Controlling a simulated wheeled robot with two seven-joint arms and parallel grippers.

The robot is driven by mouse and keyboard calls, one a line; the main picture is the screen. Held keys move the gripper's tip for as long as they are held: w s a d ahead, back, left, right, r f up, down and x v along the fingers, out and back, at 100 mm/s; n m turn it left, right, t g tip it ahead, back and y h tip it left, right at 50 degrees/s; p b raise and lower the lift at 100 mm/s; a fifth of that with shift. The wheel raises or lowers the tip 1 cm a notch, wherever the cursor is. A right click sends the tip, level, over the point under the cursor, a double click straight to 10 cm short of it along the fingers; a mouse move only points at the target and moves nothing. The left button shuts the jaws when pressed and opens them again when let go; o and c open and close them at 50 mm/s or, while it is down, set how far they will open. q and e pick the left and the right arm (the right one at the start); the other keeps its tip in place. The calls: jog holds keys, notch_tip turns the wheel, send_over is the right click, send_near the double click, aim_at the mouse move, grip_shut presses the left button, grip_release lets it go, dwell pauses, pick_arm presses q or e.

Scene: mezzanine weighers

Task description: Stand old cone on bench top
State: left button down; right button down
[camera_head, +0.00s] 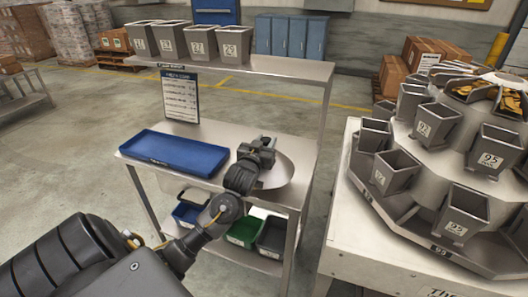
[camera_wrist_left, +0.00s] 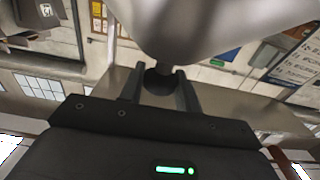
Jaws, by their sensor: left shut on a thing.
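The old cone (camera_head: 279,174) is a wide, shallow grey metal cone at the right end of the bench top (camera_head: 220,128), partly hidden by my left gripper. My left gripper (camera_head: 262,146) is over it, shut on its small dark knob. In the left wrist view, the two fingers (camera_wrist_left: 160,82) stand on either side of the knob, and the smooth metal cone (camera_wrist_left: 220,22) fills the upper middle. I cannot tell whether the cone's rim touches the bench top or hangs just above it. My right gripper is not in view.
A blue tray (camera_head: 175,152) lies on the bench's left part. A notice (camera_head: 181,97) stands behind it, below a raised shelf (camera_head: 285,69) with several numbered hoppers (camera_head: 202,42). Bins (camera_head: 243,230) sit underneath. The weigher (camera_head: 412,203) with its hoppers stands close on the right.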

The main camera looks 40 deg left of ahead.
pick_arm(q)
jog(key=shift+a+f, duration=0.1)
jog(key=shift+a, duration=0.05)
jog(key=f, duration=0.2)
jog(key=shift+a+f+p, duration=0.25)
jog(key=shift+f+p, duration=0.1)
jog(key=shift+f, duration=0.45)
jog(key=shift+f, duration=0.15)
jog(key=c, duration=1)
grip_release()
jog(key=b+v, duration=0.1)
jog(key=v, duration=1.1)
